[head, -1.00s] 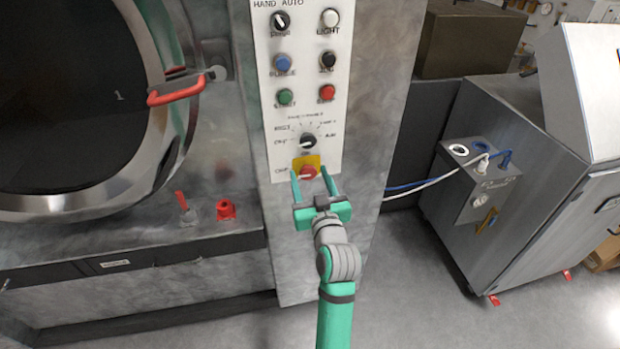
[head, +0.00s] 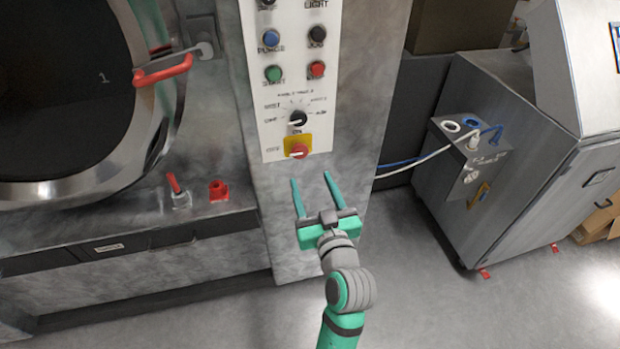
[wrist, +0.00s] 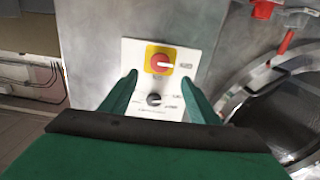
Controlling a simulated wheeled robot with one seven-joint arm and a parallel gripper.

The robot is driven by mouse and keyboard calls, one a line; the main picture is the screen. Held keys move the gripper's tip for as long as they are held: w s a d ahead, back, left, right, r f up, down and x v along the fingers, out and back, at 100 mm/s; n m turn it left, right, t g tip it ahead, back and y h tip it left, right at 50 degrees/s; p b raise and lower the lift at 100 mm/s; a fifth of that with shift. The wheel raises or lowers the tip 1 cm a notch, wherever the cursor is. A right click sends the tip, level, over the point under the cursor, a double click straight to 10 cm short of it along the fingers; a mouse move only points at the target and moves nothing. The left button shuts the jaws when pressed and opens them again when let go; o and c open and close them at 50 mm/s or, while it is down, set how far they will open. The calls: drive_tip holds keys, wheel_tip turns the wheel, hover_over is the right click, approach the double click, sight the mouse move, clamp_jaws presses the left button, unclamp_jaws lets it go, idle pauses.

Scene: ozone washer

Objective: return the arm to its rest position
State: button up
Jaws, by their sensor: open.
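My gripper (head: 312,192) is open and empty, with its two green fingers apart. In the head view it is below the white control panel (head: 265,95) on the grey metal column, in front of the bare lower part. The red knob on a yellow plate (head: 297,149) is just above the fingertips, apart from them. In the wrist view the fingers (wrist: 160,88) frame the panel, with the red knob (wrist: 161,62) and the black selector (wrist: 153,99) visible between them. My arm reaches up from the bottom of the head view.
The washer's round door (head: 150,170) with a red handle (head: 163,70) is at the left. A red toggle switch (head: 176,190) and a red fitting (head: 218,190) sit on the ledge below. A metal cabinet (head: 545,170) with hoses (head: 415,158) stands at the right. The floor between is clear.

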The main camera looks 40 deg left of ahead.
idle(0.5)
drive_tip(key=s+d+f+m+t+h, duration=0.2)
drive_tip(key=s+d+f+m+h, duration=0.3)
drive_tip(key=d+f, duration=0.4)
drive_tip(key=s+d+f+m+t+h, duration=0.2)
drive_tip(key=s+d+f+m+h, duration=0.3)
drive_tip(key=d+f, duration=0.4)
drive_tip(key=s+d+h, duration=0.1)
drive_tip(key=s+d, duration=0.2)
drive_tip(key=s, duration=0.3)
drive_tip(key=s+d+f+h, duration=0.1)
drive_tip(key=s+d, duration=0.3)
drive_tip(key=s, duration=0.3)
drive_tip(key=s+d+h, duration=0.1)
drive_tip(key=s+d, duration=0.3)
drive_tip(key=s, duration=0.3)
drive_tip(key=shift+s+f+h, duration=0.15)
drive_tip(key=shift+h, duration=0.25)
drive_tip(key=shift+d, duration=0.1)
drive_tip(key=c, duration=0.6)
